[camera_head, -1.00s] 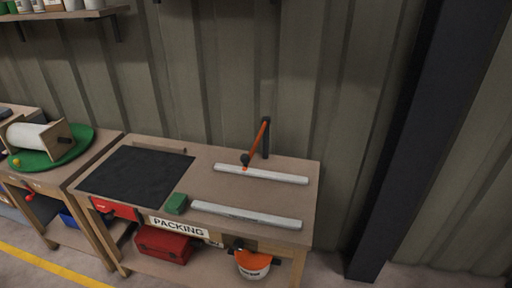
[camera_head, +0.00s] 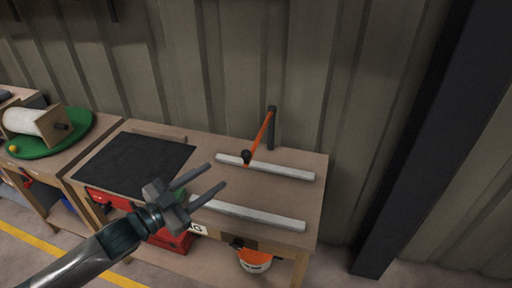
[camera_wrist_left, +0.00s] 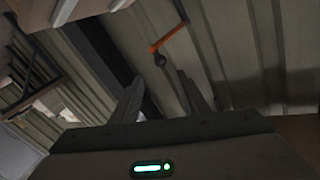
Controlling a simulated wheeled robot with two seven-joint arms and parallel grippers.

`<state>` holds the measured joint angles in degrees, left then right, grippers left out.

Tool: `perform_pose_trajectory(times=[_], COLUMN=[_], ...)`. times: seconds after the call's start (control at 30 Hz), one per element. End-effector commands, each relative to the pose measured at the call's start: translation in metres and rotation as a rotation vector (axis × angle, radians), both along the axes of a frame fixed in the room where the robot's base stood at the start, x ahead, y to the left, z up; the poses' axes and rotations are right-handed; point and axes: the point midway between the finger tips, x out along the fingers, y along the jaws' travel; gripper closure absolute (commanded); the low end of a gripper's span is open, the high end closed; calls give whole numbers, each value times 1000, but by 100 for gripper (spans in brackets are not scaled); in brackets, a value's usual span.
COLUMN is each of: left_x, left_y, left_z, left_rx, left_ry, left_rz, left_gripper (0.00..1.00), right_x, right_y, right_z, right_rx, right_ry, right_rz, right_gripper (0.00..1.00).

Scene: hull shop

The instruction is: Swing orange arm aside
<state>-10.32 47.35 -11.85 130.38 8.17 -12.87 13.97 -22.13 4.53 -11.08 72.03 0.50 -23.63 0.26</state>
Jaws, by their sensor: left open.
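The orange arm (camera_head: 260,132) is hinged near the top of a dark post (camera_head: 271,128) at the back of the packing bench (camera_head: 230,182). It slants down toward the front left and ends in a black knob (camera_head: 246,157) near the back white rail. The orange arm also shows in the left wrist view (camera_wrist_left: 168,37), with its knob (camera_wrist_left: 159,60) beyond the fingers. My left gripper (camera_head: 217,176) is open and empty, above the bench's front middle, left of and nearer than the knob, apart from it. My right gripper is not in view.
Two white rails lie on the bench, a back one (camera_head: 275,168) and a front one (camera_head: 250,215). A black mat (camera_head: 130,165) covers the left part. A green turntable (camera_head: 75,133) stands on the left bench. A ribbed wall (camera_head: 200,70) is close behind.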

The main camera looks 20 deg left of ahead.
Motion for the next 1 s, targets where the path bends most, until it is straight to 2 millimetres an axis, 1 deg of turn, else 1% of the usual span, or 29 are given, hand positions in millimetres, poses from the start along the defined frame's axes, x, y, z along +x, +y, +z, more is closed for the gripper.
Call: perform_pose_trajectory(times=[0.17, 0.43, 0.6, 0.77, 1.0], left_x=[2, 15, 32, 51, 83], left_y=[0, -8, -17, -27, -45], left_z=[0, 1, 1, 2, 2], left_rx=[0, -2, -1, -1, -1], left_ry=[1, -1, 0, -1, -1], left_rz=[1, 2, 3, 2, 2], left_gripper=[59, 59, 59, 59, 59], right_x=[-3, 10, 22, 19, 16], right_y=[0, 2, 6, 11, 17], right_z=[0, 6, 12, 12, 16], right_rx=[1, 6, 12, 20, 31], right_ry=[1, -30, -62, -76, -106], right_rz=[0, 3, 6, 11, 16], right_gripper=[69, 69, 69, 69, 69])
